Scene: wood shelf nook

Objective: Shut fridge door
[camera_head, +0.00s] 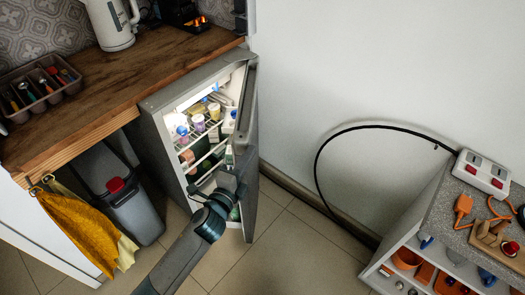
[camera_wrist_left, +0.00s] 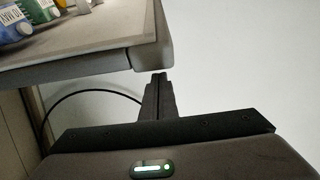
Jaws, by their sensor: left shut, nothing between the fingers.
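The small grey fridge (camera_head: 165,140) stands under the wooden counter, its lit inside showing shelves of jars and cartons. Its door (camera_head: 248,150) stands open on the right side, swung out toward me. My left gripper (camera_head: 241,162) is shut and empty, in front of the opening and close to the inner side of the door. In the left wrist view the closed fingers (camera_wrist_left: 158,82) point up just below the corner of a pale panel (camera_wrist_left: 120,50), with bottles above it. I cannot tell whether they touch it. My right gripper is not in view.
A grey bin (camera_head: 138,210) with a red top and a yellow towel (camera_head: 80,230) are left of the fridge. The tiled floor between is clear.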

